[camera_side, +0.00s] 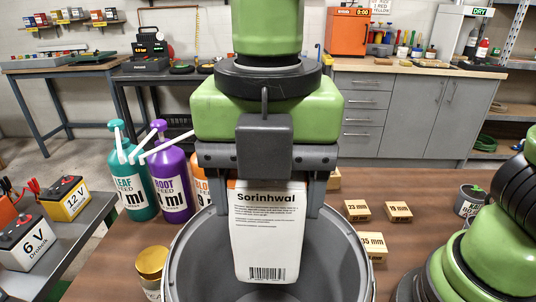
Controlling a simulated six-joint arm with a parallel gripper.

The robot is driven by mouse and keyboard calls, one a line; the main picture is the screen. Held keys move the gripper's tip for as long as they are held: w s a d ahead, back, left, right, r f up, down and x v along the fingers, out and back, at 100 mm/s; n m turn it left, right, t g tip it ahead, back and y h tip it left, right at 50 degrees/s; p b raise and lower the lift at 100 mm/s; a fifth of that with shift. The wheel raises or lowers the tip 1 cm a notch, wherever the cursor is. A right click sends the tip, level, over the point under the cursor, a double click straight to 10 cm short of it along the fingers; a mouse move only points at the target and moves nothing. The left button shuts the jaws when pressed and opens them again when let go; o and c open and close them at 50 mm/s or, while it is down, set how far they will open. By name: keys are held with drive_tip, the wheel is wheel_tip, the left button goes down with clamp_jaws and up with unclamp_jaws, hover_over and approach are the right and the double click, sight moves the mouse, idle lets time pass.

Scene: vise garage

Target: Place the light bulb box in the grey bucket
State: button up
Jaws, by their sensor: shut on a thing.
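My gripper (268,207) points down in the centre of the side view, with one finger at each side of a white box with an orange top edge. This box (267,245), which I take for the light bulb box, hangs upright between the fingers. It shows the print "Sorinhwal", small text and a barcode. The grey bucket (335,262) stands open below at the bottom centre. The box's lower part shows against the bucket's inside; I cannot tell how deep it is. The bucket's bottom is cut off by the frame.
Left of the bucket stand a teal bottle (132,168), a purple bottle (171,180), a partly hidden orange bottle (202,186) and a gold-lidded jar (151,264). Right of it lie small wooden blocks (357,210). A grey can (468,200) stands farther right.

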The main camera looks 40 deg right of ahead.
drive_tip(key=shift+f, duration=0.35)
drive_tip(key=o, duration=1)
wheel_tip(320, 180, up, 7)
drive_tip(key=shift+f, duration=0.1)
